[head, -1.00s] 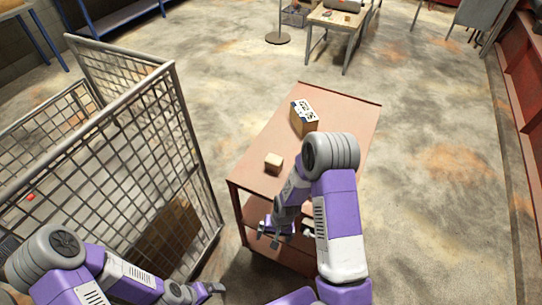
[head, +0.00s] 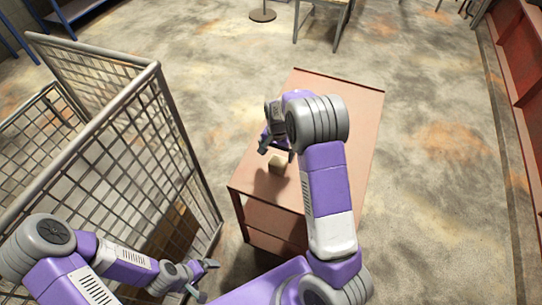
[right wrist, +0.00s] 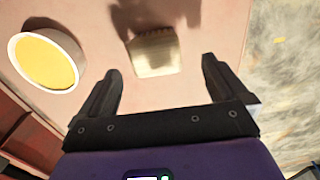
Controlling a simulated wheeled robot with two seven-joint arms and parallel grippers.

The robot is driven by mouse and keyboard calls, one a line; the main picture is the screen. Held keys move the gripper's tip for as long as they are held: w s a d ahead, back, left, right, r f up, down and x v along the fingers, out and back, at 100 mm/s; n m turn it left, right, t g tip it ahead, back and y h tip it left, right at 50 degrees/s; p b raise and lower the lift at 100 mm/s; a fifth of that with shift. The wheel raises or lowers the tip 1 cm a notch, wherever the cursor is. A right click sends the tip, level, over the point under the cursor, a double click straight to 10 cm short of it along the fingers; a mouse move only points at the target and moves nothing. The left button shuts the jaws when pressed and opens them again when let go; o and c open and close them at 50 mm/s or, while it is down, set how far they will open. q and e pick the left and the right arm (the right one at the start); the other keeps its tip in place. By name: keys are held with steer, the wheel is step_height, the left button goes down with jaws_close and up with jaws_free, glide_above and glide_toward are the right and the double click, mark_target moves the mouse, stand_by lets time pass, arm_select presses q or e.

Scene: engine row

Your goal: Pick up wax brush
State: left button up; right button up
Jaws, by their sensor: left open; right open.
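A small cream block (head: 277,164), which looks like the wax brush, sits on the cart top. In the right wrist view a pale, finely streaked block (right wrist: 154,53), apparently the same one, lies just beyond the fingertips, roughly between their lines. My right gripper (head: 276,150) is open and empty above the cart, close over the block; its open fingers also show in the right wrist view (right wrist: 162,67). My left gripper (head: 206,280) is open and empty, low beside the wire cage.
The reddish cart (head: 352,112) has a lower shelf. A round cream container with a yellow middle (right wrist: 45,60) shows left of the block in the right wrist view. A wire mesh cage (head: 130,125) stands left of the cart. The floor to the right is open.

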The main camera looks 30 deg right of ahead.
mark_target(278, 160)
steer(key=shift+w+d+f, duration=0.1)
steer(key=shift+w+f, duration=0.25)
steer(key=shift+f, duration=0.2)
steer(key=shift+s+f, duration=0.1)
steer(key=shift+f, duration=0.25)
steer(key=shift+s+f, duration=0.6)
steer(key=shift+f, duration=0.2)
step_height(278, 160, down, 4)
steer(key=shift+w+d, duration=0.1)
steer(key=c, duration=1.2)
steer(key=shift+o, duration=0.2)
step_height(278, 160, up, 10)
steer(key=shift+r, duration=0.1)
